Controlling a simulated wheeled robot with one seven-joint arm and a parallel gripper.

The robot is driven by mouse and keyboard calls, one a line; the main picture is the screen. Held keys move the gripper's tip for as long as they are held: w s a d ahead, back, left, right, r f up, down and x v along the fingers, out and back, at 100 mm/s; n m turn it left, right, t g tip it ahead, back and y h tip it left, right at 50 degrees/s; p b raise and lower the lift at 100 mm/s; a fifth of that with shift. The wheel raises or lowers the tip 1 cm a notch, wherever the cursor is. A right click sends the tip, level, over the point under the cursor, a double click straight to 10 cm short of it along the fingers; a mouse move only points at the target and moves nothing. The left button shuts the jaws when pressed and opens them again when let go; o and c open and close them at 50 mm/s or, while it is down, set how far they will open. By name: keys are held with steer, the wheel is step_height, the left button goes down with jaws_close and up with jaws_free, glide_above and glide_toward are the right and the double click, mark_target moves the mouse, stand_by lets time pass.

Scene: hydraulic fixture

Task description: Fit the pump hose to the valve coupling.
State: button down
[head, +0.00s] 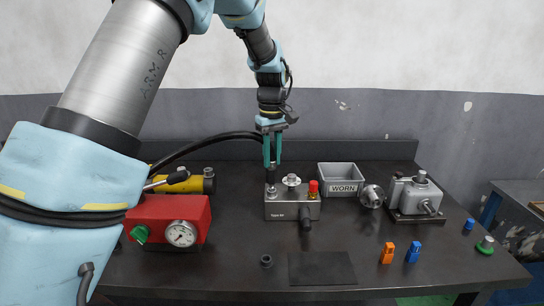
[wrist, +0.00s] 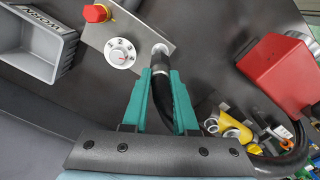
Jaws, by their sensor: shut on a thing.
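My gripper (head: 272,162) is shut on the black pump hose (head: 215,142) near its end, pointing straight down over the valve block (head: 285,208). The hose arcs from the yellow pump (head: 205,182) at left up to the teal fingers. In the wrist view the fingertips (wrist: 160,74) clasp the hose (wrist: 183,105). Its dark end fitting (wrist: 158,58) is lined up with the silver valve coupling (wrist: 159,49) at the block's corner. The two look touching or nearly so; I cannot tell whether they are joined. The block also bears a round dial (wrist: 120,53) and a red cap (wrist: 97,13).
A grey WORN bin (head: 341,178) stands right of the block, with a metal fixture (head: 418,197) beyond. A red gauge box (head: 170,220) is at left.

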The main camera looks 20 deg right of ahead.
mark_target(272, 172)
steer(key=shift+f+b, duration=0.55)
steer(key=shift+f, duration=0.65)
stand_by(0.5)
steer(key=c, duration=0.6)
jaws_free()
